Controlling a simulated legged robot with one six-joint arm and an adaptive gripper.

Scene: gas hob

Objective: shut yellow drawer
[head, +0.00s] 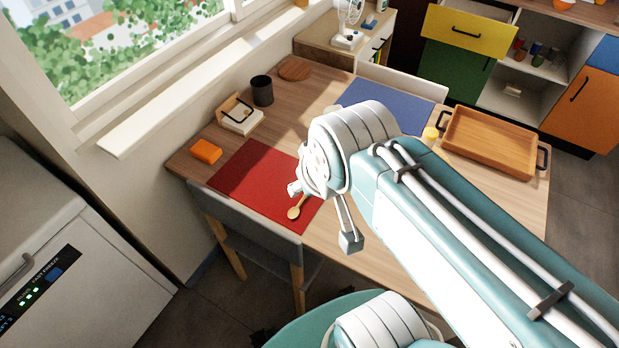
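The yellow drawer (466,33) is at the top right, in the cabinet on the far side of the table. It stands out from the cabinet, and part of its open inside shows behind the front. A dark handle runs across its yellow front. My gripper (321,215) is over the near part of the table, by the red mat, far from the drawer. Its two fingers are spread apart with nothing visible between them, so it is open. The wrist hides part of the table.
The wooden table (330,250) lies between my gripper and the cabinet. It bears a red mat (245,175), a wooden spoon (294,212), a blue mat (372,98) and a wooden tray (490,145). A grey chair (250,235) stands at its near side. A green door (455,75) is below the drawer.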

